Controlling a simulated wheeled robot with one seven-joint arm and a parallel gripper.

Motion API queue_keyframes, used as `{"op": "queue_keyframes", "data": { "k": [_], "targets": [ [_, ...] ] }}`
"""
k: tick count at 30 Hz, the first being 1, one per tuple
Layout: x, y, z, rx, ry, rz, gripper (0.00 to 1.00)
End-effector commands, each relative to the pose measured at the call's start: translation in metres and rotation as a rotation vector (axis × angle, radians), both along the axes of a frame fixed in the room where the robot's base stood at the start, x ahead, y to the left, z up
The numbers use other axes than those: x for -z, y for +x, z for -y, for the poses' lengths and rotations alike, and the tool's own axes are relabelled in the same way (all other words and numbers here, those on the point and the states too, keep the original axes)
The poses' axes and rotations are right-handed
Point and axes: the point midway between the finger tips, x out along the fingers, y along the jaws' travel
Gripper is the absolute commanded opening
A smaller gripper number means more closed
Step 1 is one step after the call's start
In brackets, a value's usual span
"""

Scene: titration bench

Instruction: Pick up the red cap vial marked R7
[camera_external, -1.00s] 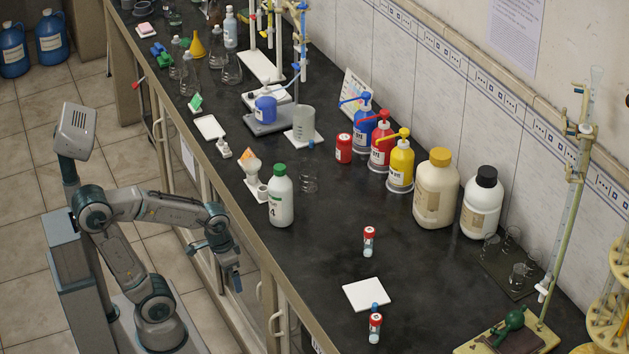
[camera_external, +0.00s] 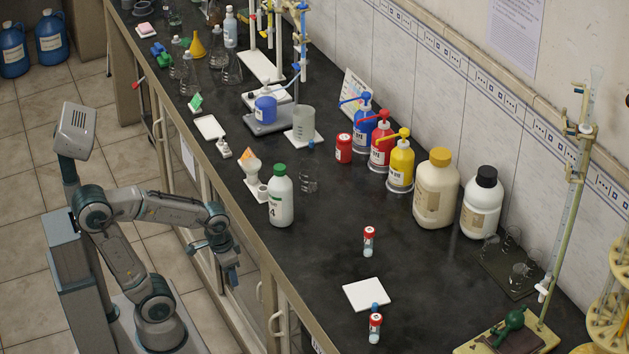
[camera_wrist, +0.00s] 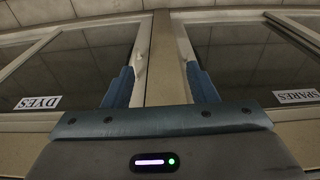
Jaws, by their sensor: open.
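Two vials with red caps stand on the dark bench. One vial (camera_external: 369,242) is right of the white bottle with the green cap, and the other vial (camera_external: 375,328) is nearer the front, beside a white square tile (camera_external: 366,294). Their markings are too small to read, so I cannot tell which is R7. My gripper (camera_external: 231,278) hangs off the bench's front side, to the left of both vials and well apart from them. In the wrist view my gripper (camera_wrist: 164,88) is open and empty, facing cabinet doors.
The bench's front edge (camera_external: 262,238) lies between my arm and the vials. The green-capped bottle (camera_external: 281,200) stands near that edge. Large bottles (camera_external: 436,190) and pump bottles (camera_external: 400,165) line the wall side. Bench around the vials is mostly clear.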

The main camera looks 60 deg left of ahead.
Motion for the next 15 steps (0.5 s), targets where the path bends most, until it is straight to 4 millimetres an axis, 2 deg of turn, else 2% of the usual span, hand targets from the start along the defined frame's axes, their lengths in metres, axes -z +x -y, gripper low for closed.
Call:
{"op": "queue_keyframes", "data": {
  "k": [2, 5, 9, 15],
  "targets": [
    [-0.009, 0.005, 0.001, 0.012, 0.001, -0.002, 0.52],
    [-0.034, 0.022, 0.005, 0.054, 0.005, -0.008, 0.52],
    [-0.084, 0.064, 0.015, 0.158, 0.015, -0.020, 0.52],
    [-0.144, 0.127, 0.037, 0.325, 0.028, -0.040, 0.52]
  ]
}}
